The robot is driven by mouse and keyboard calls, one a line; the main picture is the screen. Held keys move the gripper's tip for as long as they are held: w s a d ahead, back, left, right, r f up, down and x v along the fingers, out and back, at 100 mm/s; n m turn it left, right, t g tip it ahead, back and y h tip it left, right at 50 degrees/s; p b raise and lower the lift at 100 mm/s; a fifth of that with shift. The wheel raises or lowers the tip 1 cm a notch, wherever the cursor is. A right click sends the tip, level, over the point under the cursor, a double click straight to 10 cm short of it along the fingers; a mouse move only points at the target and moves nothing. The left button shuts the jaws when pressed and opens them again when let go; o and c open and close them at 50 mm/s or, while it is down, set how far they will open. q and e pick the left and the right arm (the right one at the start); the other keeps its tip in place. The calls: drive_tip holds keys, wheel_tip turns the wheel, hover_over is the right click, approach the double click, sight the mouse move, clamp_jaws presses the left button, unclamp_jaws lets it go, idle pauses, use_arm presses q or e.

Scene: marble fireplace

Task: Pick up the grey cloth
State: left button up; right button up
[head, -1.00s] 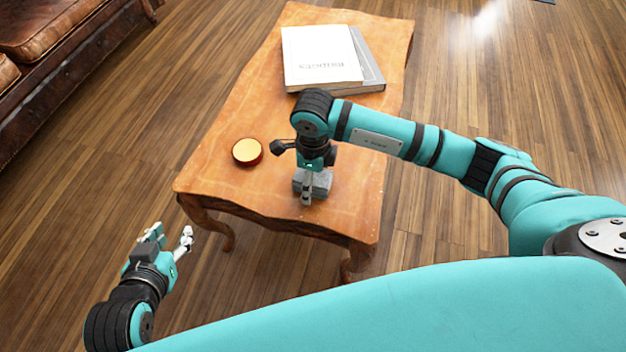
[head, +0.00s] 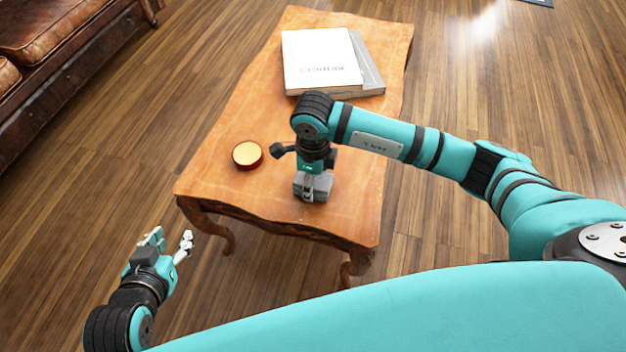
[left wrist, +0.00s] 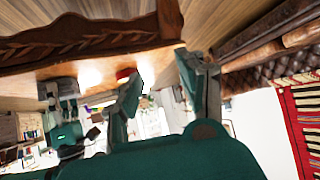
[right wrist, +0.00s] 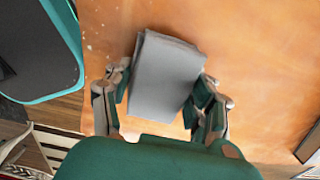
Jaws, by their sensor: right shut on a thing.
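The grey cloth (head: 324,184) is a small folded block at the near end of the wooden table (head: 235,125). In the right wrist view the cloth (right wrist: 165,70) lies between the two fingers of my right gripper (right wrist: 160,95), which is shut on it. In the head view my right gripper (head: 309,186) points down over the cloth and hides part of it. I cannot tell whether the cloth still touches the tabletop. My left gripper (head: 172,242) is open and empty, off the table's near left corner.
A round red tin with a gold lid (head: 247,155) stands left of the right gripper. A white book (head: 320,62) lies on a grey book (head: 370,75) at the table's far end. A brown leather sofa (head: 55,45) is at the far left. Bare floor surrounds the table.

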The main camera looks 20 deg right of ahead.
wheel_tip(320, 180, up, 3)
drive_tip(key=shift+r+p, duration=0.15)
drive_tip(key=shift+p, duration=0.35)
drive_tip(key=shift+s+a+r, duration=0.1)
drive_tip(key=shift+s+a, duration=0.3)
drive_tip(key=shift+s, duration=0.1)
drive_tip(key=s+a, duration=0.2)
drive_tip(key=s+a+p, duration=0.1)
drive_tip(key=s, duration=0.1)
drive_tip(key=s+a+r, duration=0.1)
drive_tip(key=s+a, duration=0.1)
drive_tip(key=shift+s+a, duration=0.3)
drive_tip(key=shift+a, duration=0.05)
use_arm(q)
drive_tip(key=s+a+f+g, duration=0.2)
drive_tip(key=s+g, duration=0.1)
drive_tip(key=s, duration=0.2)
drive_tip(key=s+a+f+g+y, duration=0.1)
drive_tip(key=s+f+g, duration=0.1)
drive_tip(key=s, duration=0.4)
drive_tip(key=shift+a+f+g+y+p, duration=0.25)
drive_tip(key=shift+a+g+y+p, duration=0.15)
drive_tip(key=shift+g, duration=0.4)
use_arm(e)
drive_tip(key=s+a, duration=0.4)
drive_tip(key=shift+s+r, duration=0.15)
drive_tip(key=shift+s, duration=0.2)
